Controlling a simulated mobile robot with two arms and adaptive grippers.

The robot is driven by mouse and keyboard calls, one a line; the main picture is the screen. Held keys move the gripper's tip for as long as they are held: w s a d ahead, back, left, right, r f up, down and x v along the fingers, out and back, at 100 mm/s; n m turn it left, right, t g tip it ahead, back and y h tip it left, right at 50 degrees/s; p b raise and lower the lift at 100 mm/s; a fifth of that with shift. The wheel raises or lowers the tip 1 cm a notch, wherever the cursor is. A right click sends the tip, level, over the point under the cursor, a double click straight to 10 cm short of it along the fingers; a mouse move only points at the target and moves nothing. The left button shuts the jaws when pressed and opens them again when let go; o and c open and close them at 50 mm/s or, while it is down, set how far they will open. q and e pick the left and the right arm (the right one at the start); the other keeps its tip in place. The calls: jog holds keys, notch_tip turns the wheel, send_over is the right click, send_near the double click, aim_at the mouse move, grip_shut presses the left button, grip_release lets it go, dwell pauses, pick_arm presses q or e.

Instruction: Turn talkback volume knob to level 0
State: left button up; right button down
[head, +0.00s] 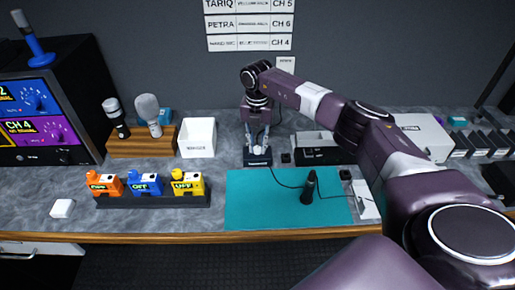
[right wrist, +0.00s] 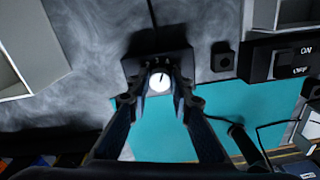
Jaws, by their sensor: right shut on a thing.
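The talkback volume knob (right wrist: 159,83) has a round white top with a short dark pointer mark, tilted slightly right of straight up in the right wrist view. It sits on a dark box (right wrist: 134,66), which also shows at the back edge of the teal mat in the head view (head: 257,159). Small marks around the knob are too small to read. My right gripper (right wrist: 158,100) is shut on the knob, one finger on each side. In the head view my right gripper (head: 257,142) points down at the box, hiding the knob. My left gripper is out of view.
A white bin (head: 197,137) stands left of the box. A black ON/OFF switch unit (head: 318,155) is to its right. A dark upright object (head: 309,188) stands on the teal mat (head: 255,205). Orange, blue and yellow units (head: 145,184) sit in a rack at left.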

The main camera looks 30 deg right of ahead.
jog(key=n+b, duration=0.2)
jog(key=n, duration=0.4)
jog(key=shift+w+b, duration=0.1)
jog(key=shift+b, duration=0.25)
jog(key=n+b, duration=0.2)
jog(key=n, duration=0.4)
jog(key=shift+n, duration=0.4)
jog(key=n+b, duration=0.1)
jog(key=n, duration=0.4)
jog(key=shift+a, duration=0.1)
jog(key=n+b, duration=0.1)
jog(key=n, duration=0.3)
jog(key=shift+r, duration=0.1)
jog(key=shift+n, duration=0.5)
jog(key=c, duration=1.7)
grip_release()
jog(key=shift+c, duration=0.2)
